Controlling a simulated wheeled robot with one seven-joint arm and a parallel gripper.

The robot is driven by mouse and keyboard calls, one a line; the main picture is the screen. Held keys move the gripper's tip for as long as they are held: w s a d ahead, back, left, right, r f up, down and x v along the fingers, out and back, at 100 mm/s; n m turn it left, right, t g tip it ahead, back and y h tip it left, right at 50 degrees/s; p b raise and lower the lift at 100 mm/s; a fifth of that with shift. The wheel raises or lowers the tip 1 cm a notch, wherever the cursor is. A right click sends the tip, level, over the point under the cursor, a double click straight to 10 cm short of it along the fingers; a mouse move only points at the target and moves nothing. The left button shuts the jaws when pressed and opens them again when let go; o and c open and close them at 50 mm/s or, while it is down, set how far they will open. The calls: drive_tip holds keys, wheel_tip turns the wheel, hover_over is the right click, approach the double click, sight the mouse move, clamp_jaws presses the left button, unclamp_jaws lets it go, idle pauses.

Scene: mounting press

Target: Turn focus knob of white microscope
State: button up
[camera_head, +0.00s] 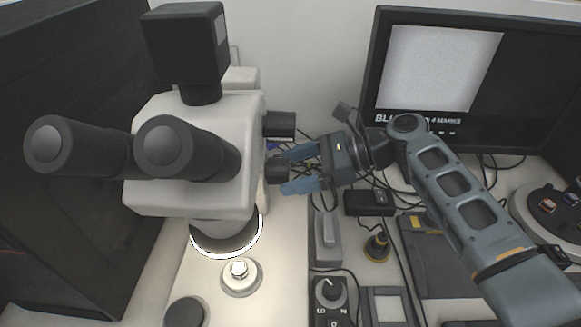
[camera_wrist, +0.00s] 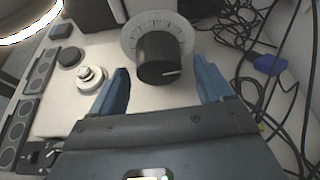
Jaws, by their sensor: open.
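The white microscope (camera_head: 195,155) stands at the left of the head view with its two black eyepieces toward me. Its black focus knob (camera_head: 277,171) sticks out of its right side. In the wrist view the knob (camera_wrist: 160,58) has a white pointer line and a graduated white dial behind it. My gripper (camera_head: 292,170) is open, its blue fingers pointing left at the knob. In the wrist view the fingers (camera_wrist: 161,90) lie on either side of the knob, with a gap to each. I cannot tell how far the knob reaches between them.
A second black knob (camera_head: 279,124) sits above on the microscope's side. A monitor (camera_head: 450,85) stands at the back right. Loose cables (camera_wrist: 262,60) run beside the knob. A control box with a dial (camera_head: 330,293) sits in front, and a dark cabinet (camera_head: 70,180) stands left.

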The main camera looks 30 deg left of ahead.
drive_tip(key=shift+x, duration=0.9)
drive_tip(key=shift+c, duration=0.3)
drive_tip(key=c, duration=0.9)
drive_tip(key=shift+c, duration=0.2)
